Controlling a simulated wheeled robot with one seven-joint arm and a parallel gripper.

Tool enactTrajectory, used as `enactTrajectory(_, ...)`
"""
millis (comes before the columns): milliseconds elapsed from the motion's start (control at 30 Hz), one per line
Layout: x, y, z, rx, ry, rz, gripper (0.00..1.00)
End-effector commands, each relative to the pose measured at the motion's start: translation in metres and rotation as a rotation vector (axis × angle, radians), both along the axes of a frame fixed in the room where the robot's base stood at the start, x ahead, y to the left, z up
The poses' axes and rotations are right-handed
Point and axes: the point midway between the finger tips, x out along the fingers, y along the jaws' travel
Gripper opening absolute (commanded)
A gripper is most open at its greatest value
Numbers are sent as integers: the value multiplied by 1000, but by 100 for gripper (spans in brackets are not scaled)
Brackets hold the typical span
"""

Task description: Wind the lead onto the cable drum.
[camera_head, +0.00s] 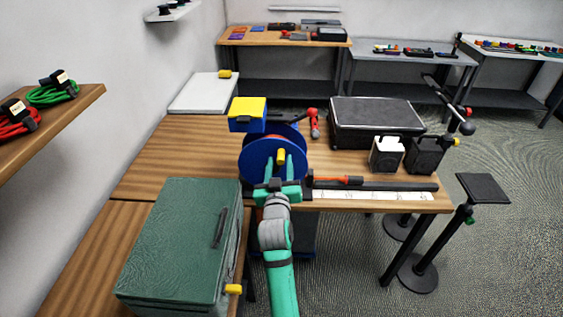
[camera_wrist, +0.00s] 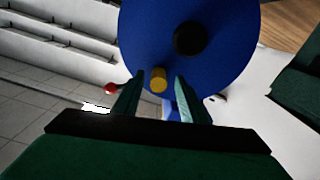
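The cable drum (camera_head: 247,163) is a blue disc-sided reel on the wooden table, with some orange-red showing between its sides. Its blue face (camera_wrist: 215,60) with a dark hub fills the upper middle of the wrist view. A yellow crank knob (camera_head: 281,156) stands out from the drum face, and it also shows in the wrist view (camera_wrist: 158,80). My gripper (camera_head: 279,177) is in front of the drum. Its two fingers are spread on either side of the knob, with gaps visible in the wrist view (camera_wrist: 155,95). I cannot make out the lead's free end.
A green case (camera_head: 175,240) stands at the near left. A black case (camera_head: 375,122) and two small boxes (camera_head: 386,153) are on the table's right. A screwdriver (camera_head: 338,180) and white strip (camera_head: 370,194) lie right of my gripper. A yellow-topped blue box (camera_head: 248,112) is behind the drum.

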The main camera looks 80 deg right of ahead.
Motion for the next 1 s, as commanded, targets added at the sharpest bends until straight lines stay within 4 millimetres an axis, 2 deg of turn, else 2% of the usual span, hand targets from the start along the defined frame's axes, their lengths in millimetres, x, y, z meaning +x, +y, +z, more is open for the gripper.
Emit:
enactTrajectory(167, -1, -11, 0, 0, 0, -4, 39)
enactTrajectory(433, -3, -13, 0, 0, 0, -8, 39)
enactTrajectory(467, -4, -13, 0, 0, 0, -8, 34)
enactTrajectory(600, -4, -13, 0, 0, 0, -8, 0)
enactTrajectory(1000, -5, -13, -2, 9, -42, -7, 0)
